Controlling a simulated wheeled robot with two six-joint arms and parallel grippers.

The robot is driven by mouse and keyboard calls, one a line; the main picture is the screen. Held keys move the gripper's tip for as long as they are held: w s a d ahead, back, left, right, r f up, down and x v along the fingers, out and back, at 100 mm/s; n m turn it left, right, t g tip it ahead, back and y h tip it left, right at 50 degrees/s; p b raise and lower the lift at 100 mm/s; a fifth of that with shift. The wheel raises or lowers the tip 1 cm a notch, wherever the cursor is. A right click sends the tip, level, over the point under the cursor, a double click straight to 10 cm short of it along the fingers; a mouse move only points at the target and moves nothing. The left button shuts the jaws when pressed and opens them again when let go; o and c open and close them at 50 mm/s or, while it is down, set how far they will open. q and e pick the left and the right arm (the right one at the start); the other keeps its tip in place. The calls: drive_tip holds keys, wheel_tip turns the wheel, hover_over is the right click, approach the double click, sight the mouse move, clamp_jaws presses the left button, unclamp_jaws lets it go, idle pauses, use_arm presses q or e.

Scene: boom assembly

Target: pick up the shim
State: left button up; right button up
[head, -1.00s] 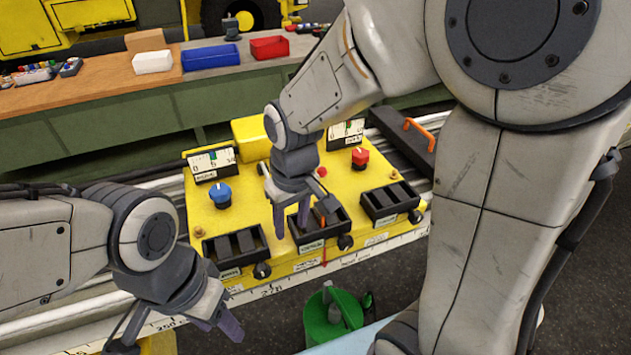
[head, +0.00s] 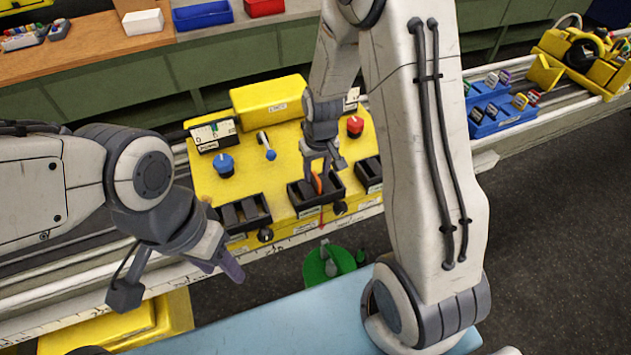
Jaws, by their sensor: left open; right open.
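Three black trays stand along the front of the yellow panel (head: 283,184): a left tray (head: 262,221), a middle tray (head: 298,208) and a right tray partly behind my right arm. Dark flat pieces (head: 230,215) lie in the left tray. A small orange piece (head: 318,184) shows at the middle tray; I cannot tell for sure which piece is the shim. My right gripper (head: 315,176) is open, pointing down at the middle tray with its fingers about the orange piece; contact is unclear. My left gripper (head: 224,270) is open and empty, in front of the left tray.
A blue knob (head: 224,165), a red knob (head: 355,126) and a small lever (head: 266,146) stand up from the panel. A green bucket (head: 318,268) is below its front edge. Blue racks (head: 500,115) stand to the right.

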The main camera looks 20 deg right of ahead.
drive_tip(key=shift+w+f, duration=0.15)
drive_tip(key=shift+f, duration=1.05)
clamp_jaws()
drive_tip(key=shift+r, duration=0.2)
